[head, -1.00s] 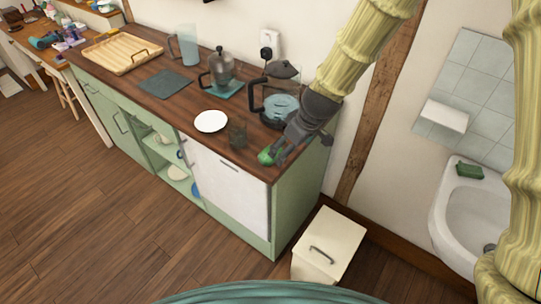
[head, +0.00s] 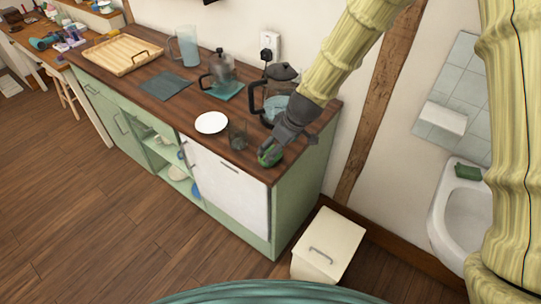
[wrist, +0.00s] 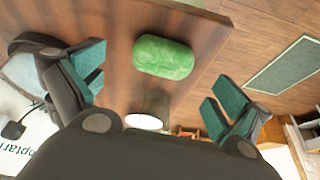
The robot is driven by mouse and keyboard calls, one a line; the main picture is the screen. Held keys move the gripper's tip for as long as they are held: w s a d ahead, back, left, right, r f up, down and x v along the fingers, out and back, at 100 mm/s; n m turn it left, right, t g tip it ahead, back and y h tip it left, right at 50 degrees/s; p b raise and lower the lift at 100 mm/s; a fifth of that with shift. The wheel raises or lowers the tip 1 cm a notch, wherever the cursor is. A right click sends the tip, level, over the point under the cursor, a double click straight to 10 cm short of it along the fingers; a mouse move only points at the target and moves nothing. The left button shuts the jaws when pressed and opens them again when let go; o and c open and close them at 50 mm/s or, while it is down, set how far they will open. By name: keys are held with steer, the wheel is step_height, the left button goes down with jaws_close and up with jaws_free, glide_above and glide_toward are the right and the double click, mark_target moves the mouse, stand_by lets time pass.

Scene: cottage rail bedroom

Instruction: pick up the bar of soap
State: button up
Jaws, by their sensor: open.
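A green rounded bar, which looks like the bar of soap (wrist: 165,57), lies on the wooden countertop near its edge in the wrist view. In the head view the soap (head: 268,159) is at the counter's front right corner, partly hidden by my gripper (head: 270,150). In the wrist view my gripper (wrist: 160,90) is open and empty, its teal-padded fingers spread to left and right. The soap sits beyond the fingertips, between them in the picture, and appears untouched.
A drinking glass (head: 237,134) and a white plate (head: 211,122) stand close left of the soap. A black-handled glass kettle (head: 272,98) stands behind. Another green block (head: 468,171) lies on the washbasin (head: 462,215). A cream bin (head: 328,246) stands below on the floor.

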mark_target(278, 157)
steer(key=shift+s+p+x, duration=0.2)
steer(key=shift+p+x, duration=0.8)
steer(key=shift+x, duration=1.55)
steer(key=c, duration=1.1)
